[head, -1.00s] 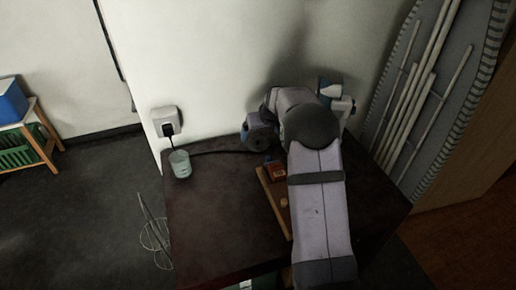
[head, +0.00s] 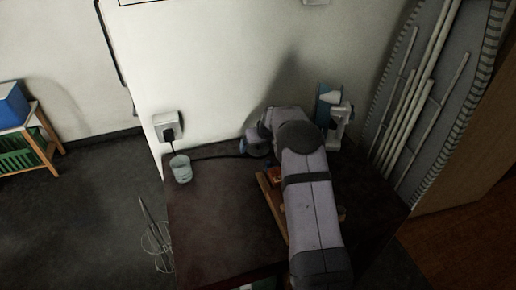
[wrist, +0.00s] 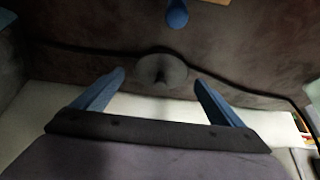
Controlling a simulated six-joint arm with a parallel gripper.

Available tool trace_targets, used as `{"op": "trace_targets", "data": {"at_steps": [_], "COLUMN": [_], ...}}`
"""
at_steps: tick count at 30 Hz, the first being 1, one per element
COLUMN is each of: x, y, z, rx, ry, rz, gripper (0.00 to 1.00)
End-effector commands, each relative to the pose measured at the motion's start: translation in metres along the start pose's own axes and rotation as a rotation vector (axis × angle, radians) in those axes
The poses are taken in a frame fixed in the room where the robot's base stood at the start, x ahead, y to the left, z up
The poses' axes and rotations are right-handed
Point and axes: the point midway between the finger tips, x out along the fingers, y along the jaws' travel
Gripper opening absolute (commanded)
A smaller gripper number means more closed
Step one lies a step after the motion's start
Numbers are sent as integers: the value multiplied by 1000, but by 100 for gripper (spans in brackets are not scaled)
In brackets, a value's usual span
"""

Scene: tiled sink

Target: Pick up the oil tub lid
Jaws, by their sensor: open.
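A round grey piece with a dark centre (wrist: 161,71), which looks like the oil tub lid, lies on the dark table near the wall in the wrist view. My gripper (wrist: 160,78) is open, with one blue finger to each side of it. The piece appears between or just beyond the fingertips; I cannot tell whether they touch it. In the head view my arm hides the lid and the fingertips.
A blue rounded thing (wrist: 176,14) lies beyond the lid. A wooden board (head: 268,190) lies partly under my arm. A glass (head: 180,168) stands at the table's left edge. A white and blue device (head: 338,118) stands at the back right. A black cord (head: 215,157) runs along the wall.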

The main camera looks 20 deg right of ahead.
Motion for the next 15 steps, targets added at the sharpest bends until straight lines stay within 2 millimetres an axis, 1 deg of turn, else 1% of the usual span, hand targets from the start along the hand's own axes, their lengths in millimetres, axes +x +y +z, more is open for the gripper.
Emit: {"op": "trace_targets", "data": {"at_steps": [4, 11, 12, 14, 15], "x": [6, 6, 6, 6, 6], "y": [0, 0, 0, 0, 0], "z": [0, 0, 0, 0, 0], "rx": [0, 0, 0, 0, 0], "ry": [0, 0, 0, 0, 0], "rz": [0, 0, 0, 0, 0], "gripper": [91, 91, 82, 67, 58]}}
